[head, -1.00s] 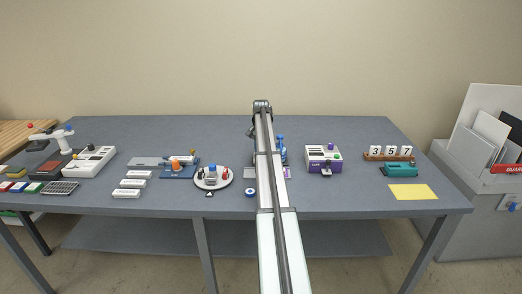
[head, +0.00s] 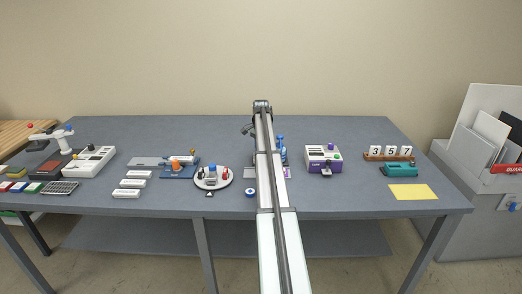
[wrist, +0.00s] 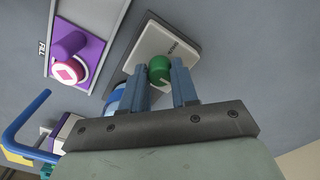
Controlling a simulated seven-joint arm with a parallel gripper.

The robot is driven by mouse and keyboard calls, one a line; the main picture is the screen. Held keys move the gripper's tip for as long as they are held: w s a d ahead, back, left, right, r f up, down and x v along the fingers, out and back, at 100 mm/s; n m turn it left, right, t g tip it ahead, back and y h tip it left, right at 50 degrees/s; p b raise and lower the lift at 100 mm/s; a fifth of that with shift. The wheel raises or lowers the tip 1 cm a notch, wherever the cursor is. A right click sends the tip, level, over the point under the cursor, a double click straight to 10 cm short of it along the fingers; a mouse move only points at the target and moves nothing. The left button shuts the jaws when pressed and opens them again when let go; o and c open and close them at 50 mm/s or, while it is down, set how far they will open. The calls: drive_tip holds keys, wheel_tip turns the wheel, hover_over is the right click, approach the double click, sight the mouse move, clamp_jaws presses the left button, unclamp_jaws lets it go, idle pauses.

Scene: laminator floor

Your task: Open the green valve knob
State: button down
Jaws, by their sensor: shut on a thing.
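In the wrist view the green valve knob (wrist: 159,68) is a round green ball. It stands on a pale square plate (wrist: 150,43) with small dark lettering that I cannot read surely. My gripper (wrist: 161,70) has its two blue-grey fingers on either side of the knob, shut on it. In the head view the knob is hidden behind my arm.
A blue curved handle or tube (wrist: 25,118) lies lower left.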

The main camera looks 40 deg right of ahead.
drive_tip(key=c, duration=0.9)
unclamp_jaws()
drive_tip(key=shift+o, duration=0.2)
drive_tip(key=shift+r, duration=0.1)
wheel_tip(320, 180, up, 14)
drive_tip(key=shift+f, duration=0.2)
